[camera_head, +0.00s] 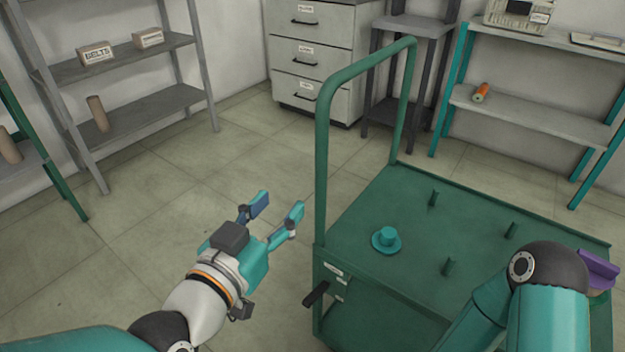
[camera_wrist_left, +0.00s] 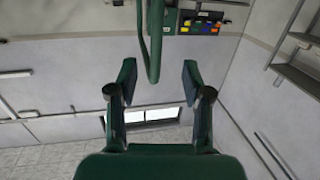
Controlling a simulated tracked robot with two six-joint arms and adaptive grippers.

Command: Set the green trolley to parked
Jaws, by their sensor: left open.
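The green trolley (camera_head: 375,195) stands right of centre in the head view, with a tall tube handle (camera_head: 321,150) at its left end. A black lever (camera_head: 316,294) sticks out low on the handle-side end, below small white labels (camera_head: 333,269). My left gripper (camera_head: 281,206) is open and empty, left of the trolley and apart from it. Its spread fingers also show in the left wrist view (camera_wrist_left: 158,78), with a green bar beyond them. My right arm (camera_head: 548,300) covers the trolley's front right part. My right gripper is not visible.
A teal flanged piece (camera_head: 387,239) and several short pegs are on the trolley deck. A purple object (camera_head: 597,269) shows at the right. Grey shelves (camera_head: 130,105), drawers (camera_head: 312,60) and a teal-framed shelf (camera_head: 535,110) stand behind. The floor (camera_head: 130,210) at left is clear.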

